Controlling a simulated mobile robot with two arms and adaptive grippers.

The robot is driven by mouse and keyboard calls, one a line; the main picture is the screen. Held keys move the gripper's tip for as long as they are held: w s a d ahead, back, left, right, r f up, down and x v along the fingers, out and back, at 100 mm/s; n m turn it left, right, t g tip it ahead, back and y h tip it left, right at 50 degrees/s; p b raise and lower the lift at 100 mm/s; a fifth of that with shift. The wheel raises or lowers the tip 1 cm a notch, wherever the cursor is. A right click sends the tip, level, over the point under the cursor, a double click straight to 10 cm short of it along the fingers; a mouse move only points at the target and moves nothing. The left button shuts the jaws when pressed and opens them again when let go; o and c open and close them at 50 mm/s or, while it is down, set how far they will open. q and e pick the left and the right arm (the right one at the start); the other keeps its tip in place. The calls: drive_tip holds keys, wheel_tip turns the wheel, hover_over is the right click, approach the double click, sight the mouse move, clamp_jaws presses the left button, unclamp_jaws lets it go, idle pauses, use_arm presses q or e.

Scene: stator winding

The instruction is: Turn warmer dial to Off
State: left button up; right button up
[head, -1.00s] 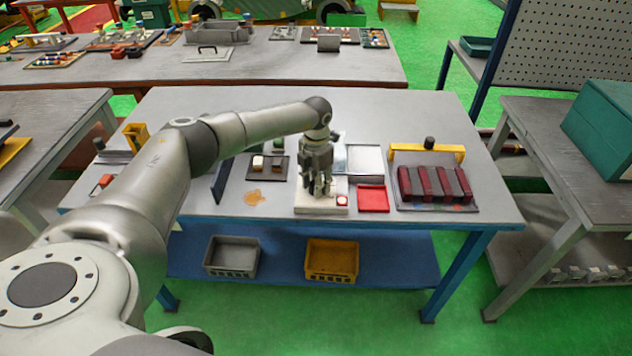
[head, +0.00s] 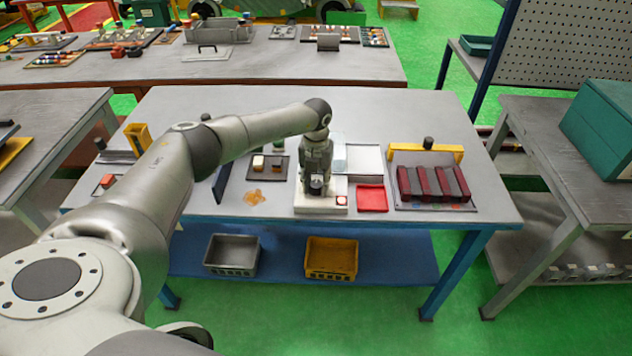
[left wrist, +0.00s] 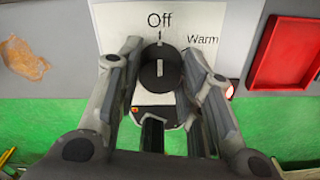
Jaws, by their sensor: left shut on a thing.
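The warmer (head: 306,208) is a white box near the front edge of the grey table, with a red-and-white button at its right. In the left wrist view its white face (left wrist: 110,30) reads "Off" at the top and "Warm" to the right. The round black dial (left wrist: 152,82) has a white line that points up toward the tick under "Off". My left gripper (left wrist: 160,62) is shut on the dial, one finger on each side; it also shows in the head view (head: 316,186), pointing down and hiding the dial there. My right gripper is not in view.
A red tray (head: 371,199) lies right beside the warmer; farther right is a rack of dark red bars (head: 432,182). A small dark tray (head: 266,167) and an orange-brown patch (head: 254,197) are to the left. The table's back is mostly clear.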

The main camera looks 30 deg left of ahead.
sight(316, 183)
use_arm(q)
drive_tip(key=shift+w+r, duration=0.1)
idle(0.3)
drive_tip(key=o, duration=1)
wheel_tip(316, 183, up, 12)
drive_tip(key=shift+f, duration=0.1)
